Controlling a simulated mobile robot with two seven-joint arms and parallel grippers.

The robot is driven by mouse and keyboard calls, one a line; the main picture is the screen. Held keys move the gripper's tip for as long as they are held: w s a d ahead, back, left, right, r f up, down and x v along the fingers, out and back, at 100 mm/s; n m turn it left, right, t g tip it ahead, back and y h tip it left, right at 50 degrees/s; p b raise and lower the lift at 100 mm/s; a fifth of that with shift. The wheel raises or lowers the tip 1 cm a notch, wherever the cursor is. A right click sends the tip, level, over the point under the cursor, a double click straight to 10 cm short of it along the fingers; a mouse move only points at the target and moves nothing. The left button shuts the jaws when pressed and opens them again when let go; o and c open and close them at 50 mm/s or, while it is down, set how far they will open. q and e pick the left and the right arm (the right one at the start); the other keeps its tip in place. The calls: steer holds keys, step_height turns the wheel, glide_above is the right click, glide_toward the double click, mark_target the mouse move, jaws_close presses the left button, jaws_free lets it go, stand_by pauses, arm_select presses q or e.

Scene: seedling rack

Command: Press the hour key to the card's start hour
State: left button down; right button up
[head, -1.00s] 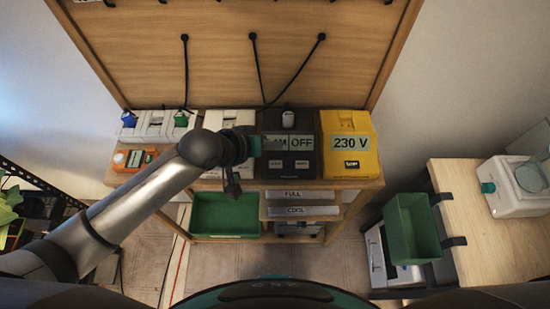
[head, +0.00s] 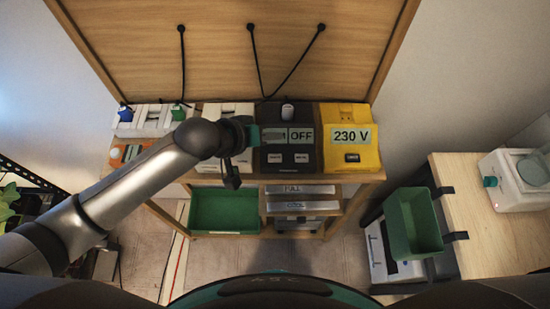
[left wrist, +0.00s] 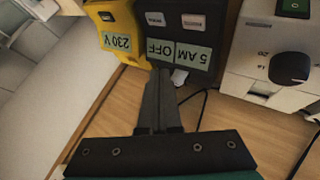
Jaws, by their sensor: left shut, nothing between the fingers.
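The dark timer box (head: 308,172) stands on the shelf top, with two windows and two small keys below them. In the left wrist view the box is upside down; its windows read "5 AM" (left wrist: 193,57) and "OFF" (left wrist: 160,50). Its keys (left wrist: 155,18) and (left wrist: 193,22) have lettering too small to read. My left gripper (head: 252,134) is over the box's left edge and partly covers the hour window in the head view. In the left wrist view its fingers (left wrist: 161,74) are together, empty, near the windows and apart from the keys. I cannot make out a card. My right gripper is out of view.
A yellow "230 V" box (head: 367,160) stands right of the timer. A white box with a dial (left wrist: 289,67) is on its other side. Black cords (head: 254,68) hang behind. Green bins (head: 225,207) and (head: 413,222) are below and at right.

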arm_select(q)
steer(key=b, duration=0.7)
glide_above(272, 161)
step_height(272, 161, down, 7)
steer(key=shift+r, duration=0.2)
steer(key=shift+f, duration=0.4)
steer(key=shift+f, duration=0.15)
stand_by(1.1)
steer(key=shift+f, duration=0.25)
steer(key=shift+f, duration=0.35)
stand_by(0.7)
steer(key=shift+p, duration=0.35)
steer(key=shift+r+p, duration=0.75)
steer(key=shift+p, duration=0.2)
